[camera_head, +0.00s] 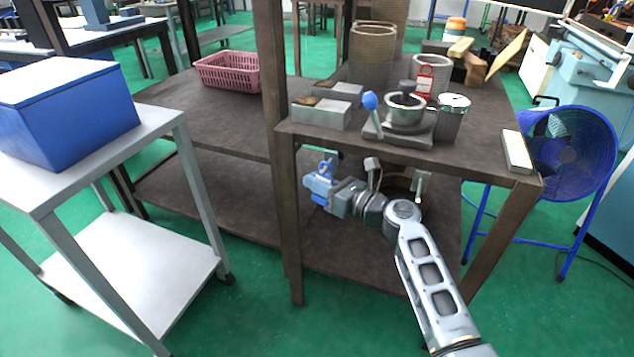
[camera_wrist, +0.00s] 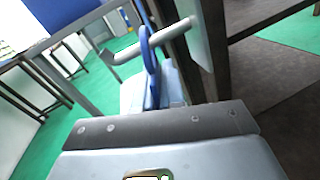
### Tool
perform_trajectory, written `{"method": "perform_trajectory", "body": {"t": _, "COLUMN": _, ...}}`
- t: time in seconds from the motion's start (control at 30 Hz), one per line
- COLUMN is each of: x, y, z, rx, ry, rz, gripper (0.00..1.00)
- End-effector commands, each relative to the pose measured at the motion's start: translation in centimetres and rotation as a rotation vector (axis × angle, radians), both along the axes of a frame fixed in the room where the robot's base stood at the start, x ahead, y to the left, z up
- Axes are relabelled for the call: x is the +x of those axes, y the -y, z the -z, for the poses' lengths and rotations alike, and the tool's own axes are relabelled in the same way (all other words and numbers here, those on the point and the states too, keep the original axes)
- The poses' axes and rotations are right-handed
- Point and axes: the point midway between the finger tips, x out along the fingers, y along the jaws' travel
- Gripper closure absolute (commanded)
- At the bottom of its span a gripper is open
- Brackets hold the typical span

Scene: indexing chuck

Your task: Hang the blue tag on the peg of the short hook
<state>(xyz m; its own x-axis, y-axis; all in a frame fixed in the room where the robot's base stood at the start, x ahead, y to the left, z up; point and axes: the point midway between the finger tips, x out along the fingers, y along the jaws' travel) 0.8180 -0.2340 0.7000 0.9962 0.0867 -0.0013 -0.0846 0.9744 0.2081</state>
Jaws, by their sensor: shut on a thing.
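The blue tag (camera_head: 319,184) is in my gripper (camera_head: 326,191), below the top of the dark bench, just right of its front post. In the wrist view the tag (camera_wrist: 151,62) shows edge-on as a blue loop, clamped between the two pale fingers of my gripper (camera_wrist: 152,92). A light grey peg (camera_wrist: 174,32) with an upturned left end crosses at the loop and joins a plate on its right. The peg appears to pass through the loop, though contact cannot be told. In the head view the hook is mostly hidden.
The bench top (camera_head: 470,165) overhangs my arm and carries a chuck (camera_head: 404,110) with a blue-knobbed lever, a red tag (camera_head: 425,80) and metal blocks. A dark post (camera_head: 279,150) stands close left. A grey cart (camera_head: 160,125) with a blue box (camera_head: 70,118) stands farther left.

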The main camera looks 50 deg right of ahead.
Motion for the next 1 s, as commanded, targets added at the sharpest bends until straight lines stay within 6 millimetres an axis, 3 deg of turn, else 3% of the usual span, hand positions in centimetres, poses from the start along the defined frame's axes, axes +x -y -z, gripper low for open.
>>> {"method": "perform_trajectory", "body": {"t": 0.07, "x": 0.0, "y": 0.0, "z": 0.0, "rx": 0.000, "ry": 0.000, "rz": 0.000, "gripper": 1.00}}
{"method": "perform_trajectory", "body": {"t": 0.1, "x": 0.0, "y": 0.0, "z": 0.0, "rx": 0.000, "ry": 0.000, "rz": 0.000, "gripper": 0.89}}
{"method": "perform_trajectory", "body": {"t": 0.4, "x": 0.0, "y": 0.0, "z": 0.0, "rx": 0.000, "ry": 0.000, "rz": 0.000, "gripper": 0.61}}
{"method": "perform_trajectory", "body": {"t": 0.73, "x": -0.7, "y": 0.1, "z": 0.0, "rx": 0.000, "ry": -0.001, "rz": 0.001, "gripper": 0.61}}
{"method": "perform_trajectory", "body": {"t": 1.0, "x": -4.8, "y": 0.4, "z": 0.0, "rx": 0.001, "ry": -0.002, "rz": 0.002, "gripper": 0.61}}
